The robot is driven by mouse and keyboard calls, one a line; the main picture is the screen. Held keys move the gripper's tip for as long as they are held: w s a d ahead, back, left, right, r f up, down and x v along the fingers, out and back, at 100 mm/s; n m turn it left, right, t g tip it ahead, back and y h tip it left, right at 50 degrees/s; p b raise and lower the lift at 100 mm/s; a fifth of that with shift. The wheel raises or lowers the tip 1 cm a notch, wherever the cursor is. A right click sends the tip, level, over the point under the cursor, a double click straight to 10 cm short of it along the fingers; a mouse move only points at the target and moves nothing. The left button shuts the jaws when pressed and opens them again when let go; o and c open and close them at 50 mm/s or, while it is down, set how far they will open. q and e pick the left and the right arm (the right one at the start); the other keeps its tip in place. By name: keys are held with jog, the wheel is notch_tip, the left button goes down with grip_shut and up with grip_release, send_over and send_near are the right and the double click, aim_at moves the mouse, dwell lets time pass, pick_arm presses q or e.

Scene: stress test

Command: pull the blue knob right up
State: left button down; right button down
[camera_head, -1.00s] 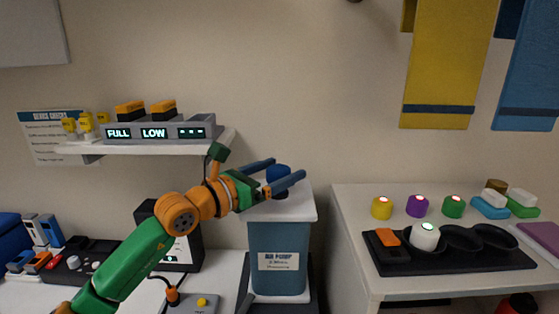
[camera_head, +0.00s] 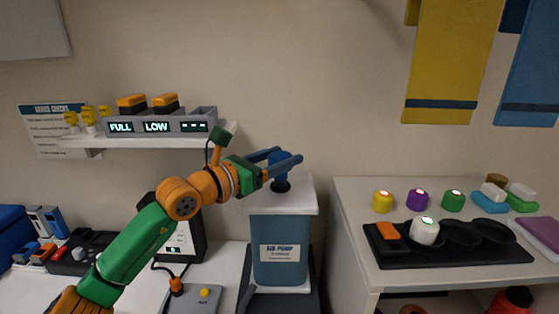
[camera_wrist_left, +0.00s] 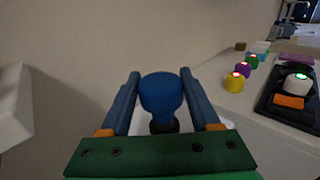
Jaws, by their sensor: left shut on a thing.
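The blue knob (camera_head: 280,159) is on top of the air pump (camera_head: 281,236), a blue-grey box with a white lid. A dark stem (camera_head: 281,186) shows between the knob and the lid. My left gripper (camera_head: 287,157) is shut on the knob, one blue finger on each side of it. In the left wrist view the knob (camera_wrist_left: 160,95) sits upright between the fingers, with the dark stem below it. My right gripper is not in view.
A white cabinet (camera_head: 350,200) at right bears a black tray (camera_head: 450,258) and several coloured buttons. The wall above the knob is bare.

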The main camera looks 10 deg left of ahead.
aim_at(272, 157)
pick_arm(q)
notch_tip(272, 157, up, 19)
jog(key=p, duration=1)
jog(key=shift+f, duration=0.15)
jog(key=shift+c, duration=1.9)
grip_release()
jog(key=shift+o, duration=1.3)
jog(key=shift+w+d+f, duration=0.1)
jog(key=b+v, duration=0.4)
jog(key=v, duration=0.3)
jog(key=shift+b, duration=0.3)
